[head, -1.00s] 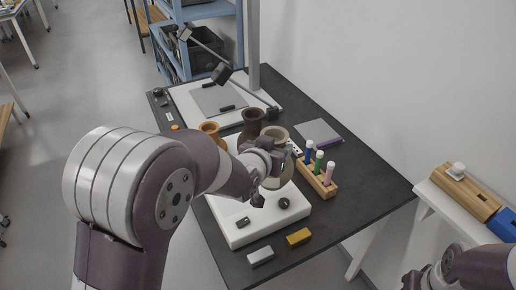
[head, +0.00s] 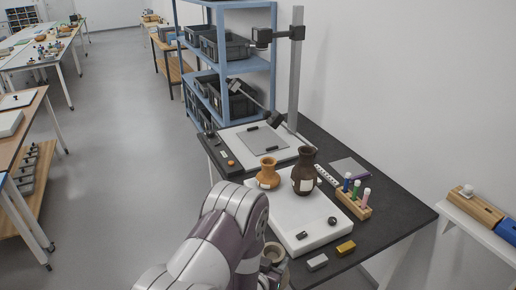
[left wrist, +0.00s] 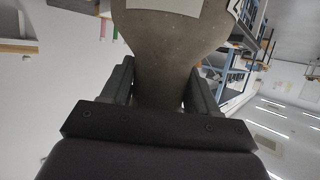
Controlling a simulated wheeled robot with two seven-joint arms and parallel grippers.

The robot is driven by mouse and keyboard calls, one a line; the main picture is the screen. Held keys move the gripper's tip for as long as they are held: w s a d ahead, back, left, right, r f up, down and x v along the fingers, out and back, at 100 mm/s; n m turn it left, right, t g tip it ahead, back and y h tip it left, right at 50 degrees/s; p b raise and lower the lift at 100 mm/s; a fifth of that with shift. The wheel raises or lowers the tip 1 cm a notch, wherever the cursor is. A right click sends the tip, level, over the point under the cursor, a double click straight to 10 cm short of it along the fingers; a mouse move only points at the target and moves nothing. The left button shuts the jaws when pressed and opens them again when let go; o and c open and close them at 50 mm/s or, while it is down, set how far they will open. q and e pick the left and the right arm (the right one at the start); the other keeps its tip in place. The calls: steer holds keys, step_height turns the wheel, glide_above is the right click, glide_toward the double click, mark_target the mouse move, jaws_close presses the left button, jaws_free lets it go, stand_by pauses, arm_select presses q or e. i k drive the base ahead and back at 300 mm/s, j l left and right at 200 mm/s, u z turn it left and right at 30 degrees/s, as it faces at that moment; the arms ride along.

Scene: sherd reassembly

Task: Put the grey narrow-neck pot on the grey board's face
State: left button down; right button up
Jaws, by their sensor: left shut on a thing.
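The grey narrow-neck pot (head: 273,253) shows only in part at the bottom of the head view, beside my left forearm. In the left wrist view the pot's grey-brown body (left wrist: 165,55) fills the space between the fingers, with a pale label at the top edge. My left gripper (left wrist: 160,88) is shut on it; in the head view the arm hides most of the gripper. The grey board (head: 264,139) lies flat on the white base of the camera stand, with dark bars at its edges. Its face is bare. My right gripper is out of view.
An orange pot (head: 267,173) and a dark brown pot (head: 304,171) stand on the white tray (head: 294,241), close to the board. The stand's post (head: 296,70) and lamp arm rise behind the board. A wooden block with markers (head: 352,204) stands to the right.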

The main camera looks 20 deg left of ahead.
mark_target(266, 138)
steer(key=i+j, duration=0.15)
steer(key=j, duration=0.35)
steer(key=i+j, duration=0.15)
steer(key=j, duration=0.3)
steer(key=i+j, duration=0.2)
steer(key=j, duration=0.3)
steer(key=i+j+z, duration=0.1)
steer(key=j, duration=0.4)
steer(key=i+j, duration=0.2)
steer(key=j, duration=0.3)
steer(key=i+j, duration=0.15)
steer(key=j, duration=0.3)
steer(key=i+j, duration=0.1)
steer(key=j, duration=0.4)
steer(key=i+j, duration=0.15)
steer(key=j, duration=0.35)
steer(key=i+z, duration=0.05)
